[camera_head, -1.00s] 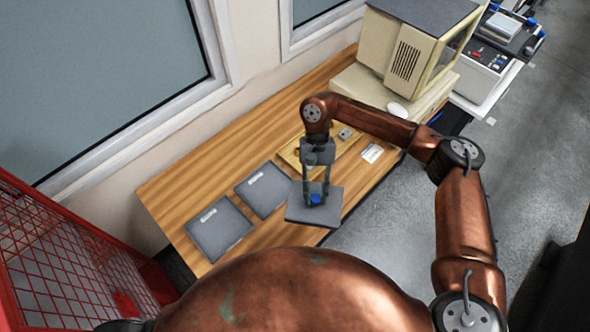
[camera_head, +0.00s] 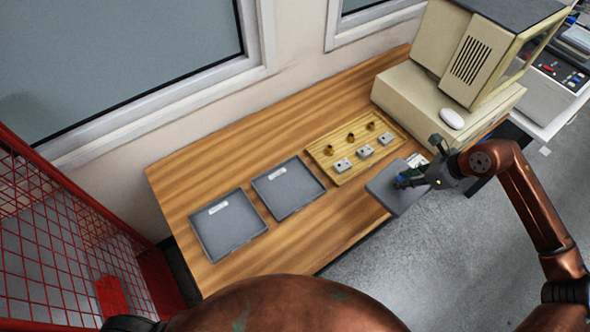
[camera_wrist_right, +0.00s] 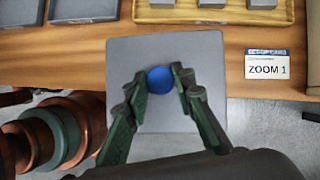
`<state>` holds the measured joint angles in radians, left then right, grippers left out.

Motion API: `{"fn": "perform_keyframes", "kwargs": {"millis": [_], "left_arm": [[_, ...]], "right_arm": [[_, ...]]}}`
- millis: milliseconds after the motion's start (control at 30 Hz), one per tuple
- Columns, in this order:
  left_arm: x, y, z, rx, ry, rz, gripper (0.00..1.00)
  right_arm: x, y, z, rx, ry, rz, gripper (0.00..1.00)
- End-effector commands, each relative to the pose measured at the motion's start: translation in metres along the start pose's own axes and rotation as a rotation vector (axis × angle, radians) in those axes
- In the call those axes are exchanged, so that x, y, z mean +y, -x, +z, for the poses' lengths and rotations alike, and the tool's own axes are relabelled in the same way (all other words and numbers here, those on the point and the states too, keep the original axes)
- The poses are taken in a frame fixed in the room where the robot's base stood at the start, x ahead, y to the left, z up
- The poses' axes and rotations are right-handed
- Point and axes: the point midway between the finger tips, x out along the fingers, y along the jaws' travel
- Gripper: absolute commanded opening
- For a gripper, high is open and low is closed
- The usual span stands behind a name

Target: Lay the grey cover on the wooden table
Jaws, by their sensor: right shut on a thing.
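The grey cover (camera_head: 393,196) is a flat square plate with a blue knob (camera_wrist_right: 160,79) in its middle. My right gripper (camera_head: 408,180) is shut on the blue knob and holds the cover at the front edge of the wooden table (camera_head: 330,232). In the right wrist view the cover (camera_wrist_right: 141,55) overlaps the table edge, with its near part over the floor. Whether it touches the table cannot be told. My left gripper is not in view.
Two grey trays (camera_head: 237,246) (camera_head: 310,204) lie on the table. A wooden board (camera_head: 343,178) beside them holds several brass and grey metal parts. A "ZOOM 1" card (camera_wrist_right: 267,64) lies right of the cover. A beige machine (camera_head: 407,98) stands at the right end.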

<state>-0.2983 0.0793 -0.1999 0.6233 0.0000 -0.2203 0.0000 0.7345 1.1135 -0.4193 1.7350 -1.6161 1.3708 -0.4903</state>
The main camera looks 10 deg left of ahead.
Motion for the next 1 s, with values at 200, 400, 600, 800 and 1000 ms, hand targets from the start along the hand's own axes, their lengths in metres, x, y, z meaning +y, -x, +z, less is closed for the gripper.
{"fn": "perform_keyframes", "kwargs": {"millis": [200,400,600,800,1000], "left_arm": [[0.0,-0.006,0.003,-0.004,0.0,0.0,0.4],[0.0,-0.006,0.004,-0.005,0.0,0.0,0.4],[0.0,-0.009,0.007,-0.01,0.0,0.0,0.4],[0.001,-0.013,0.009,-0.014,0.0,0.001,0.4],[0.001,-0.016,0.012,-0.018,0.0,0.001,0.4]], "right_arm": [[-0.01,0.003,-0.006,0.0,-0.075,-0.043,0.0],[0.003,-0.01,0.001,-0.001,-0.072,-0.039,0.0],[0.037,-0.043,0.019,-0.002,-0.07,-0.037,0.0],[0.067,-0.083,0.028,-0.001,-0.074,-0.036,0.0],[0.083,-0.114,0.028,0.0,-0.074,-0.038,0.0]]}}
